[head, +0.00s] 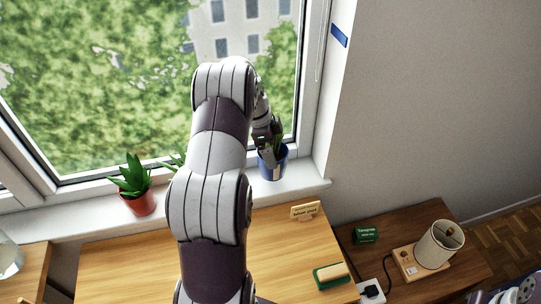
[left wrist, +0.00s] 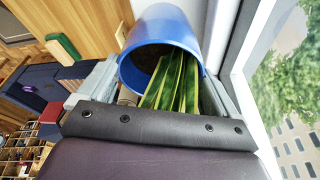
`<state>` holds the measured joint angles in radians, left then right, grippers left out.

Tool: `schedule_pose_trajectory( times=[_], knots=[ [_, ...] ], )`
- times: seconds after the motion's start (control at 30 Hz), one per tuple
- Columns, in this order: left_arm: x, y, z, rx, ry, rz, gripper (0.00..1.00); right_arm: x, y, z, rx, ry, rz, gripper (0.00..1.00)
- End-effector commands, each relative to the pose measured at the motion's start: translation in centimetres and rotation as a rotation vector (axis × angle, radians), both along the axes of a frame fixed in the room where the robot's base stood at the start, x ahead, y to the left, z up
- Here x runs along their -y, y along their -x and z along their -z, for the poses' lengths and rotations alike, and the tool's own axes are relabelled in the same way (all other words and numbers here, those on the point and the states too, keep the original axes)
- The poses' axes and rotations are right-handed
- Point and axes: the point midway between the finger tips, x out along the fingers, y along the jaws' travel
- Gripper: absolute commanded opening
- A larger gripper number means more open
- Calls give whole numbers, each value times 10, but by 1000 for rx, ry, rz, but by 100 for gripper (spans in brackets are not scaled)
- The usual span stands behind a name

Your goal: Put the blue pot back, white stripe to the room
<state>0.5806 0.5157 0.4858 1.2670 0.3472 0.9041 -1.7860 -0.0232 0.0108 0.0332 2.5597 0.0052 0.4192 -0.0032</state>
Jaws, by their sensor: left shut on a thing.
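The blue pot (head: 273,169) with a long-leaved green plant is at the right end of the white window sill, near the window frame's corner. My left gripper (head: 268,140) comes down on it from above and is shut on it. In the left wrist view the blue pot (left wrist: 160,32) sits between the two grey fingers, with striped leaves toward the camera. I cannot make out the white stripe clearly in either view. Whether the pot's base touches the sill is hard to tell. My right gripper is not in view.
A red pot (head: 140,201) with a plant stands on the sill (head: 80,218) at left; another plant (head: 174,160) is partly behind my arm. The wooden desk holds a small sign (head: 305,211) and a green-and-tan block (head: 331,275). A lamp (head: 438,245) and green box (head: 366,234) stand right.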

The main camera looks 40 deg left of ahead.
Motion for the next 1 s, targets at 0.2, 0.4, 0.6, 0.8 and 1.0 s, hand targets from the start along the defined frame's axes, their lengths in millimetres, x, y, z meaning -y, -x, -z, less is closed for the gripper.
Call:
schedule_pose_trajectory(
  times=[0.2,0.4,0.6,0.8,1.0],
  knots=[
    [-4,1,29,-2,2,1,20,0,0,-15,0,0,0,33],
    [-4,0,43,2,-1,0,20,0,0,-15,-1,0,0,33],
    [-4,0,45,2,-1,0,20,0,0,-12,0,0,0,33],
    [-4,1,46,0,0,0,100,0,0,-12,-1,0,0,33],
    [-4,1,40,1,-1,0,100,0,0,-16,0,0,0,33]
  ],
)
